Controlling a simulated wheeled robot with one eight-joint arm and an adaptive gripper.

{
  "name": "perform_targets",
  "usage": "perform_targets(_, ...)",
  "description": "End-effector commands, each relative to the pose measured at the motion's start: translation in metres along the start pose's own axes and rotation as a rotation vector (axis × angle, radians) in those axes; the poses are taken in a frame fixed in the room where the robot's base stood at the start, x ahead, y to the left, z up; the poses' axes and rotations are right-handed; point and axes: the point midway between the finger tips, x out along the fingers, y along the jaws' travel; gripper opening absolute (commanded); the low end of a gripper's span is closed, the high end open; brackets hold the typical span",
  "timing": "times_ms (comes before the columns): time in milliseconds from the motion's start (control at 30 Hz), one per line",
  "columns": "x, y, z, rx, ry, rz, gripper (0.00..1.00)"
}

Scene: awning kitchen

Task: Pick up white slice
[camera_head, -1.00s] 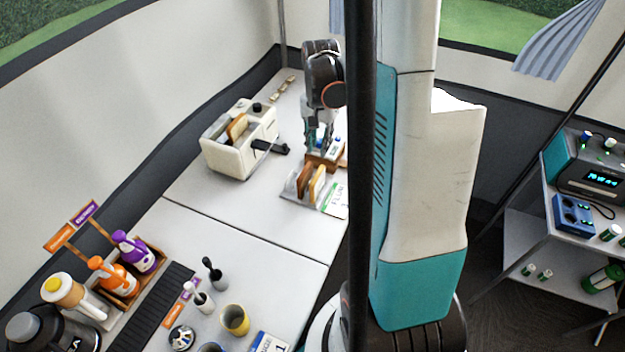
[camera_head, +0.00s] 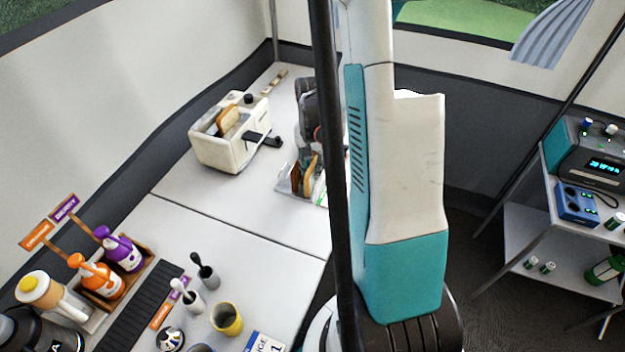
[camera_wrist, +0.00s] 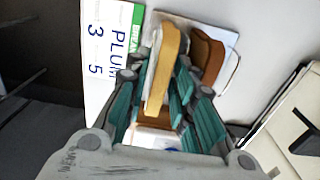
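In the wrist view, a pale slice with a tan edge (camera_wrist: 164,68) stands upright in a rack between my gripper's (camera_wrist: 163,57) teal fingers. The fingers are apart on either side of it and look open; whether a pad touches it is hard to tell. A dark brown slice (camera_wrist: 208,56) stands to its right, outside the fingers. In the head view, the pale slice (camera_head: 309,176) and brown slice (camera_head: 295,178) stand in the rack. My gripper (camera_head: 306,158) is down at them, partly hidden by my arm and a dark pole.
A cream toaster (camera_head: 230,150) with slices in its top and a black lever stands left of the rack. A printed label (camera_wrist: 108,55) lies beside the rack. Bottles, cups (camera_head: 227,319) and a kettle stand at the near left. The table (camera_head: 215,222) between is clear.

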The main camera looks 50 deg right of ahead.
Motion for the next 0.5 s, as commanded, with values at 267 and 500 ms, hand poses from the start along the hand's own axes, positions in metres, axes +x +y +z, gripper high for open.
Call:
perform_targets(267,0.0018,0.0001,0.0000,0.000,0.000,0.000,0.14)
perform_targets(500,0.0017,0.0001,0.0000,0.000,0.000,0.000,0.00)
